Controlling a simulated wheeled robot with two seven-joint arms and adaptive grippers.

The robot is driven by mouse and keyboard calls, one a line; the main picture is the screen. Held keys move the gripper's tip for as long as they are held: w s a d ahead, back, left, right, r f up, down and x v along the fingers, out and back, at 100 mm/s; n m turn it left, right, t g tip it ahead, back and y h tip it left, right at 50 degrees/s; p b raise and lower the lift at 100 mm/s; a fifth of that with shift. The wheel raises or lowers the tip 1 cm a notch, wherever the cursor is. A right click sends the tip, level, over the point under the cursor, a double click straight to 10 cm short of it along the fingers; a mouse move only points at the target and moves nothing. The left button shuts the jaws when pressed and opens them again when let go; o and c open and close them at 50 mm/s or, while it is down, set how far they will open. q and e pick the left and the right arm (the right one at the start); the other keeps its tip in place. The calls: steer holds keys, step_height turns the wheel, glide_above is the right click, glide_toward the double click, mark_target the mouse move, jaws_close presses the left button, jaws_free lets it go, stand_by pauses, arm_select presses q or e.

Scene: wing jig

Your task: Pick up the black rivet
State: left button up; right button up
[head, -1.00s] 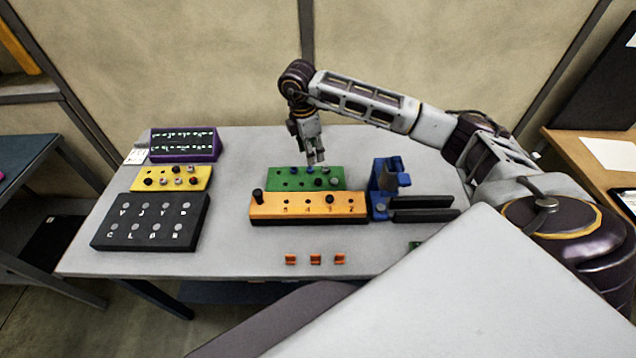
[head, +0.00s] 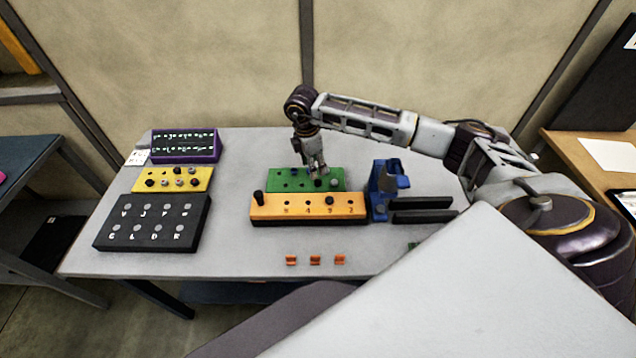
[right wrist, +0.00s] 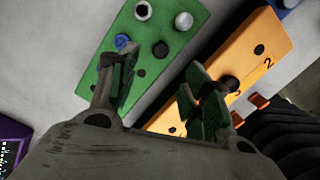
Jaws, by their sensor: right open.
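The green block (head: 275,178) lies mid-table, with the orange block (head: 350,207) in front of it. In the right wrist view a dark round spot that looks like a black rivet (right wrist: 160,49) is in the green block, beside a blue rivet (right wrist: 122,41). Another black rivet (right wrist: 230,84) is in the orange block near the number 3, and shows in the head view (head: 330,197). A taller black peg (head: 258,197) stands at the orange block's left end. My right gripper (head: 318,172) (right wrist: 162,66) is open and empty, just above the green block. My left gripper is out of view.
A blue stand (head: 382,190) with dark bars (head: 424,203) is right of the orange block. A yellow block (head: 172,180), a black lettered block (head: 152,222) and a purple panel (head: 185,146) are at left. Several small orange clips (head: 315,260) lie in front.

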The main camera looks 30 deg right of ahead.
mark_target(318, 181)
steer(key=shift+d+f, duration=0.2)
steer(key=shift+f, duration=1.3)
steer(key=shift+s+d+f+p, duration=0.1)
steer(key=shift+d+f+p, duration=0.1)
steer(key=shift+f+p, duration=0.45)
steer(key=shift+s+d+f+p, duration=0.15)
steer(key=shift+f+p, duration=0.25)
steer(key=shift+f, duration=0.45)
steer(key=shift+w+d+f, duration=0.15)
steer(key=shift+d+f, duration=0.05)
steer(key=shift+f, duration=0.85)
steer(key=shift+c, duration=0.3)
steer(key=c, duration=0.9)
